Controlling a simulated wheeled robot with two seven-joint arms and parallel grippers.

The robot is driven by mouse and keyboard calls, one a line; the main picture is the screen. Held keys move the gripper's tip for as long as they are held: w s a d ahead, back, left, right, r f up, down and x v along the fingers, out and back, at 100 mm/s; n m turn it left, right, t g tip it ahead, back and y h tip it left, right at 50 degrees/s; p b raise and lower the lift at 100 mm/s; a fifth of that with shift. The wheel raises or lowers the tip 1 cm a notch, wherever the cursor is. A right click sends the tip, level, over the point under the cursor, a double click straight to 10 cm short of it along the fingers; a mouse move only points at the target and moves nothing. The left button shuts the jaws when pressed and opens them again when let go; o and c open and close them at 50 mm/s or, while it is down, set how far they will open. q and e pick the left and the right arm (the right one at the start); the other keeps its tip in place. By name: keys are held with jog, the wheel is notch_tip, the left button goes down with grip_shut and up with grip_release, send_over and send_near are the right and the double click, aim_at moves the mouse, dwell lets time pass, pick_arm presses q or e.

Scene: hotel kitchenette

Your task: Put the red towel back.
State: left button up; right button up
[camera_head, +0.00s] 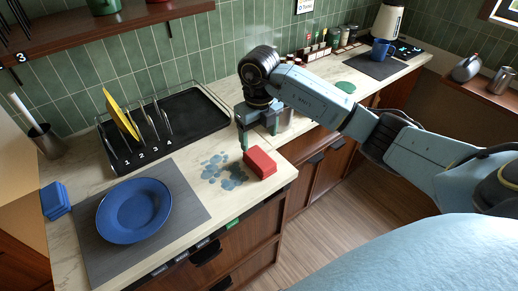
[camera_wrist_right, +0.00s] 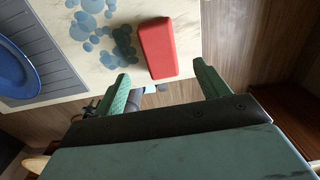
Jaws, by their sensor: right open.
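The red towel (camera_head: 259,163) is a folded block lying on the pale counter near its front edge, beside a patch of blue spots (camera_head: 222,171). In the right wrist view the red towel (camera_wrist_right: 156,48) lies beyond and between the fingertips. My right gripper (camera_head: 256,138) is at the towel's back side in the head view; it is open and empty. In the wrist view its two green fingers (camera_wrist_right: 163,80) are spread wide, with the towel apart from them. My left gripper is not in view.
A blue folded towel (camera_head: 55,200) lies at the counter's left end. A blue plate (camera_head: 134,209) sits on a grey mat (camera_head: 188,197). A black rack (camera_head: 196,118) with numbered slots holds a yellow plate (camera_head: 121,114). A green label (camera_head: 234,222) is on the counter's front edge.

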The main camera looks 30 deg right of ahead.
jog(key=shift+r, duration=1.85)
